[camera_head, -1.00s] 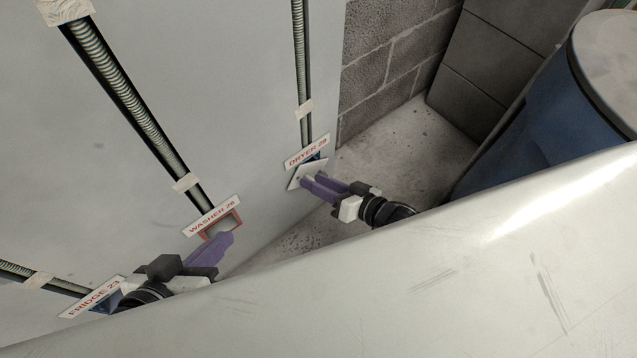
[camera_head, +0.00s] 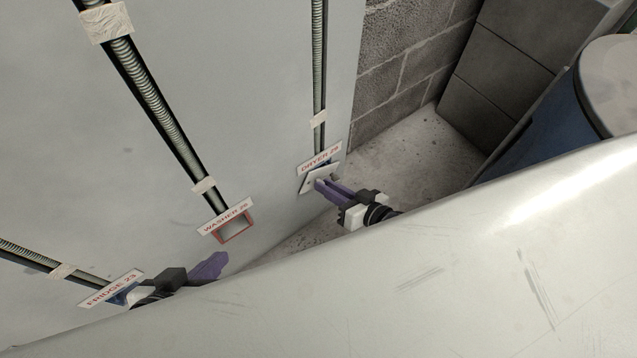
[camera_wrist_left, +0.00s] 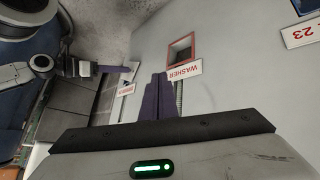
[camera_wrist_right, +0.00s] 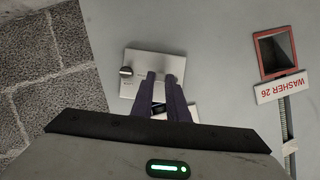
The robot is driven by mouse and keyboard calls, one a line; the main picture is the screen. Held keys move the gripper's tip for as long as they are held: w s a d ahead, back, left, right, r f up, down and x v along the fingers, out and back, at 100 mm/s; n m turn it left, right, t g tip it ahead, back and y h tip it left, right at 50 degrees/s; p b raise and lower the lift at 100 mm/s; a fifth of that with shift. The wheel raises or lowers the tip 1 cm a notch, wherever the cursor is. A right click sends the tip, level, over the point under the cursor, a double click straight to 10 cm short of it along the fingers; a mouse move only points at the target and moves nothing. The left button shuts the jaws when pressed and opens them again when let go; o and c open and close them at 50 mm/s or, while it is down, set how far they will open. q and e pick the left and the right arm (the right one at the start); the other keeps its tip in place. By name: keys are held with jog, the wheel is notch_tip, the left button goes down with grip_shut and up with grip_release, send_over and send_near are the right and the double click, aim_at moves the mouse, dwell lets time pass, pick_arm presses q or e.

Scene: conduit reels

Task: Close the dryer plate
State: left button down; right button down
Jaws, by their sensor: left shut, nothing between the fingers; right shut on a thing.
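The dryer plate (camera_head: 312,183) is a small white plate below the DRYER 29 label (camera_head: 319,158) on the grey wall. It lies over the dryer box and looks nearly flush with the wall; whether it is fully seated I cannot tell. In the right wrist view the plate (camera_wrist_right: 146,62) has a small dark-and-silver knob at its left edge. My right gripper (camera_head: 320,185) has its purple fingers on the plate, shut on a part of it that they hide. A dark bluish patch shows between the fingers. My left gripper (camera_head: 224,258) is shut and empty, below the washer box.
The red-edged washer box (camera_head: 234,229) is open, under its WASHER 26 label (camera_head: 226,216). The FRIDGE 23 label (camera_head: 110,288) is at lower left. A blue barrel (camera_head: 545,125) stands at right. The floor (camera_head: 400,150) right of the wall is clear.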

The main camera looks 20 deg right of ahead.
jog(key=shift+r+n+h+p, duration=0.55)
jog(key=shift+n+h+p, duration=0.15)
jog(key=shift+n+p, duration=0.4)
pick_arm(q)
jog(key=shift+s+a+r+n+t+y+p, duration=0.15)
jog(key=shift+a+r+n+t+y+p, duration=0.15)
jog(key=shift+a+r, duration=0.3)
jog(key=shift+s+a+r+n+t+y+p, duration=0.1)
jog(key=shift+s+a+r+n+t+p, duration=0.2)
jog(key=shift+a, duration=0.35)
pick_arm(e)
jog(key=shift+s+a+r+n+h, duration=0.1)
jog(key=shift+a+n+h, duration=0.05)
jog(key=shift+n+h, duration=0.25)
pick_arm(q)
jog(key=shift+w+r, duration=0.15)
jog(key=shift+w, duration=0.05)
pick_arm(e)
jog(key=shift+t, duration=0.3)
jog(key=c, duration=1.7)
grip_release()
